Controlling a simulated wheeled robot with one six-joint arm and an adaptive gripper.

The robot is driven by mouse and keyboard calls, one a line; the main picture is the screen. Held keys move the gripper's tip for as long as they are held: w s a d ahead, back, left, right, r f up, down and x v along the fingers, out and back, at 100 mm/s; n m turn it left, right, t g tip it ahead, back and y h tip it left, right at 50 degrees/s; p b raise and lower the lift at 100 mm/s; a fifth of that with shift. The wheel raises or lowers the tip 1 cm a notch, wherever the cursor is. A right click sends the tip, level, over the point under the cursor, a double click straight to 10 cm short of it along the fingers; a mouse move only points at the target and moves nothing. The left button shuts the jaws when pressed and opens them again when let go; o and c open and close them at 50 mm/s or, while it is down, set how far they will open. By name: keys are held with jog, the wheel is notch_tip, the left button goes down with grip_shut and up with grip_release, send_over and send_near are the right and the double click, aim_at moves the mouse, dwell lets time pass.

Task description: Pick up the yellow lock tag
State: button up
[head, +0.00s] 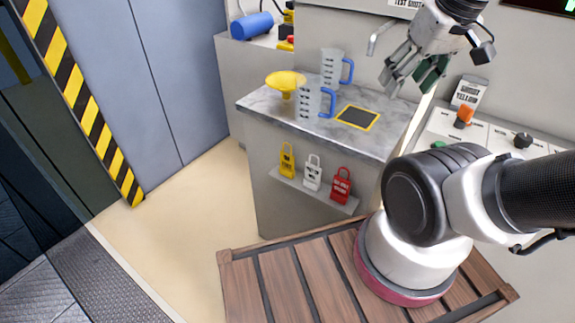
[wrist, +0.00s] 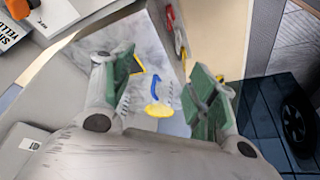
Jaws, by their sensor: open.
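The yellow lock tag (head: 287,160) is at the left end of a small ledge (head: 318,193) on the front of the grey counter, in the head view. A white tag (head: 312,173) and a red tag (head: 340,186) stand to its right. My gripper (head: 408,78) is open and empty, well above the counter's right end, and far up and right of the yellow tag. In the wrist view my gripper (wrist: 165,72) shows its two green-padded fingers apart.
On the counter top (head: 258,103) stand a yellow funnel (head: 285,82), two clear jugs (head: 312,100) with blue handles and a dark yellow-edged pad (head: 357,118). A control panel (head: 490,135) is at the right. The floor left of the counter is clear.

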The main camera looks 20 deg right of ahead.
dwell(0.3)
jog(key=o, duration=0.3)
jog(key=shift+o, duration=0.4)
jog(key=w+a+f+n+g, duration=0.3)
jog(key=a+f, duration=0.3)
jog(key=f, duration=0.2)
jog(key=shift+w+g, duration=0.4)
jog(key=shift+g, duration=0.3)
jog(key=n+t+h, duration=1.2)
jog(key=n+h, duration=0.2)
jog(key=n, duration=0.9)
send_near(286, 162)
jog(key=x, duration=0.3)
jog(key=shift+g, duration=0.4)
jog(key=x, duration=0.7)
jog(key=shift+w+r, duration=0.15)
